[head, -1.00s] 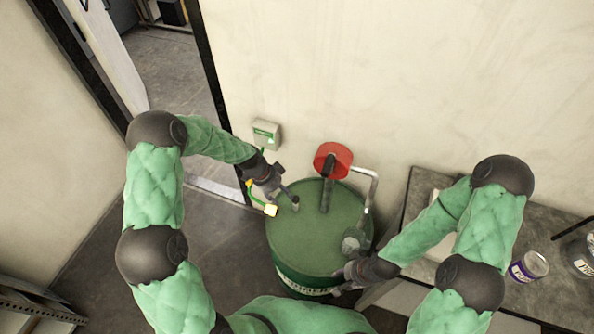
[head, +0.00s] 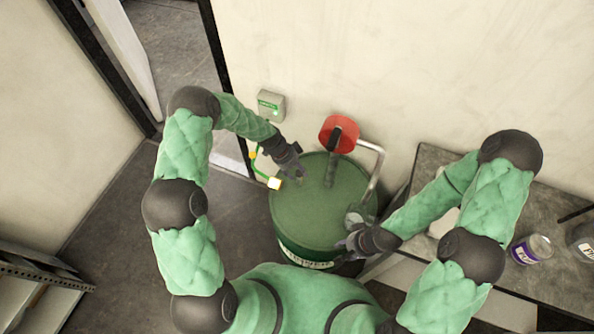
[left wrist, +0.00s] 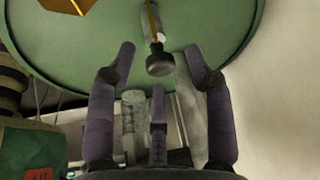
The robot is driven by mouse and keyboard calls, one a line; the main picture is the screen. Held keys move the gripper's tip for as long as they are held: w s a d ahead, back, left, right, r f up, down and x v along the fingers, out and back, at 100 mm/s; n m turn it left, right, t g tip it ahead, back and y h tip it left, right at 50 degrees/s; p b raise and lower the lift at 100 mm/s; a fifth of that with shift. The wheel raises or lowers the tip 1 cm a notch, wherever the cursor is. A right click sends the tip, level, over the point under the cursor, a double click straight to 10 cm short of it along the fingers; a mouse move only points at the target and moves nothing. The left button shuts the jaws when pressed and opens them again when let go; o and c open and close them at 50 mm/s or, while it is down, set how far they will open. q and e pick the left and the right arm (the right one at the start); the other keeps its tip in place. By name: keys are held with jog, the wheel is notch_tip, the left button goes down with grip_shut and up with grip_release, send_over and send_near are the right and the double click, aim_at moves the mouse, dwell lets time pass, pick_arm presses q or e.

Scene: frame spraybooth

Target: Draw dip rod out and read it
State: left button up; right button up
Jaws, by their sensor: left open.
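The green drum (head: 315,205) stands against the wall. A dip rod with a dark knob (left wrist: 160,64) and a pale metal and brass-coloured stem rises at its top; in the head view a small pale piece of it (head: 299,181) shows by my left gripper. My left gripper (head: 298,174) is over the drum's back left edge. In the left wrist view (left wrist: 160,75) its fingers are open, with the knob in the gap just beyond the fingertips, apparently not touched. My right gripper (head: 345,247) is low by the drum's front right rim; its fingers are too small to read.
A red-topped pump (head: 338,134) with a dark stem and a bent grey pipe (head: 376,165) stands on the drum. A bench (head: 500,215) with jars is at right.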

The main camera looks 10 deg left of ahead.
pick_arm(q)
jog(key=shift+f, duration=0.15)
grip_shut()
notch_tip(320, 180, up, 29)
jog(key=p, duration=0.9)
grip_release()
